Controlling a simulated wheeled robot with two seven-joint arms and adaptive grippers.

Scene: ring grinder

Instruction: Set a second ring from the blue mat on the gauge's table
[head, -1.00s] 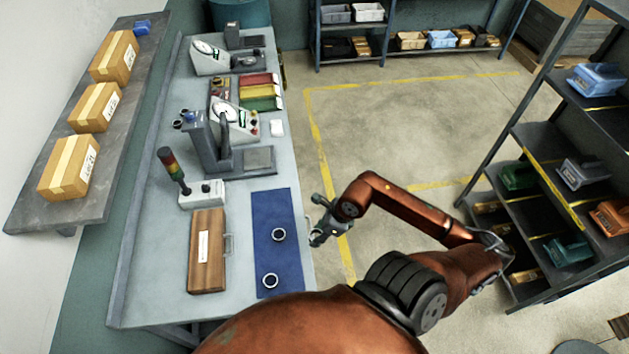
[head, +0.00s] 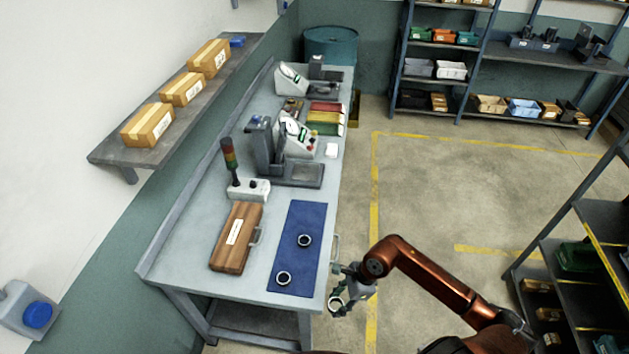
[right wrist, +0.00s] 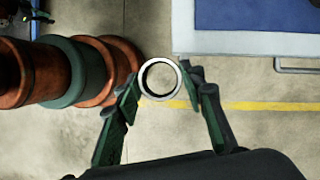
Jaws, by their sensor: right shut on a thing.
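My right gripper (head: 343,292) is shut on a metal ring (right wrist: 142,80). In the right wrist view the ring sits between the fingertips (right wrist: 160,88), its hole facing the camera. In the head view it hangs off the bench's right edge, beside the blue mat (head: 309,215). Two more rings lie apart on the mat, a farther one (head: 303,240) and a nearer one (head: 283,278). A grey column device with a flat dark plate (head: 305,175) stands behind the mat; a dial unit (head: 298,138) is behind it. My left gripper is out of view.
A wooden case (head: 236,237) lies left of the mat. A signal light (head: 231,160) stands on a white box behind it. Coloured trays (head: 326,118) and another dial unit (head: 292,79) are farther back. The bench has a side handle near my gripper.

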